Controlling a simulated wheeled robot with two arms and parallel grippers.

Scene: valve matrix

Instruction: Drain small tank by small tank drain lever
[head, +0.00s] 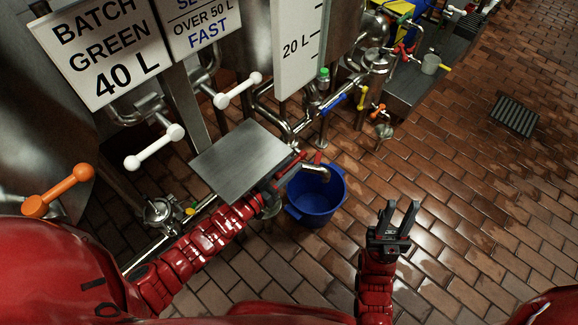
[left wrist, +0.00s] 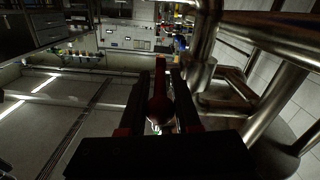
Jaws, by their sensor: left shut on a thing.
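My left gripper (head: 290,170) is at the drain outlet beside the flat metal plate and is shut on a red lever. In the left wrist view the red lever (left wrist: 160,95) stands between the two dark fingers; in the head view only a bit of red shows by the fingers. A curved metal spout (head: 317,170) points over a blue bucket (head: 333,205) on the floor. I cannot tell how far the lever is turned or whether liquid flows. The small tank's scale panel reads 20 L (head: 298,50). My right gripper (head: 399,215) is open and empty above the floor.
A square metal plate (head: 238,160) partly covers the pipework by my left forearm. White-handled levers (head: 155,147), an orange lever (head: 58,190) and a blue lever (head: 333,103) sit on nearby pipes. A floor grate (head: 515,116) lies far right.

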